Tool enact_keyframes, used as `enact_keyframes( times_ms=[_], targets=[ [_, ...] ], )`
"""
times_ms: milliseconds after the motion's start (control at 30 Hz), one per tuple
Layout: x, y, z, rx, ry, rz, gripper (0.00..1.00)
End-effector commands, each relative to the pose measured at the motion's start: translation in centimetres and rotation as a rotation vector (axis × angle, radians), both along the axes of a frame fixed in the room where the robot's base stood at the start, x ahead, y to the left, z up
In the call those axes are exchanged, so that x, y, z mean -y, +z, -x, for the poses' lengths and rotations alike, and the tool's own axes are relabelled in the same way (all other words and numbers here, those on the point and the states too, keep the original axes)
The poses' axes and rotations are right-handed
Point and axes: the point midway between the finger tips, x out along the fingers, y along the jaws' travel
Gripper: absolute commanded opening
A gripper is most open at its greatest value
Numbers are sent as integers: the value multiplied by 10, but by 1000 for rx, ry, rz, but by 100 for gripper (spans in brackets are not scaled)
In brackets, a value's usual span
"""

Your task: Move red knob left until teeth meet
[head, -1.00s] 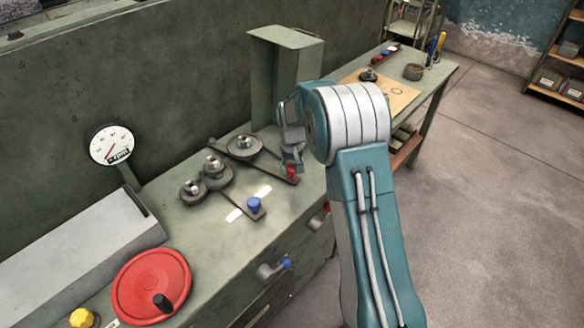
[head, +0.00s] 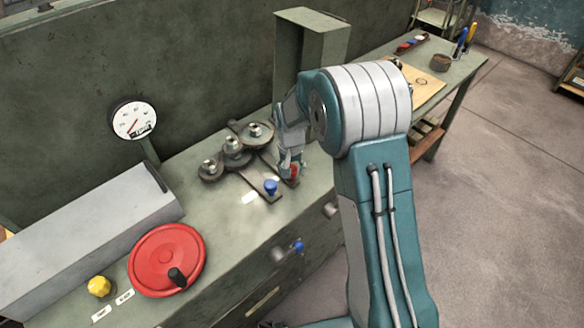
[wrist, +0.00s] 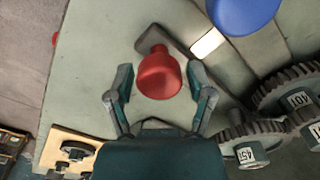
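The red knob (head: 293,171) stands on the end of a dark lever on the green bench, to the right of the blue knob (head: 271,187). In the wrist view the red knob (wrist: 159,76) sits between the two fingers of my gripper (wrist: 160,82), with a small gap seeming to show on each side. The gear on the red knob's lever, marked 45T (wrist: 246,150), lies very close to the 40T gear (wrist: 300,99); whether their teeth mesh I cannot tell. In the head view my gripper (head: 289,168) partly hides the red knob and its lever.
A red handwheel (head: 166,258), a yellow knob (head: 99,286) and a dial gauge (head: 133,119) are at the left. A green upright box (head: 311,42) stands behind my arm. A wooden board (head: 424,84) lies at the far end.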

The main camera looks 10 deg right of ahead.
Motion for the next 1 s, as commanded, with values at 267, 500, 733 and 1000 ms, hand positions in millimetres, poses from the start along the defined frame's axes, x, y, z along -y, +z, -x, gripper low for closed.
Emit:
enact_keyframes(
  times_ms=[267, 500, 733, 1000],
  targets=[
    [0, 2, 0, 2, 1, 0, 86],
    [1, 12, -1, 5, 1, 0, 86],
    [0, 56, -2, 8, 1, 0, 86],
    [-1, 106, -2, 5, 1, 1, 86]
  ],
)
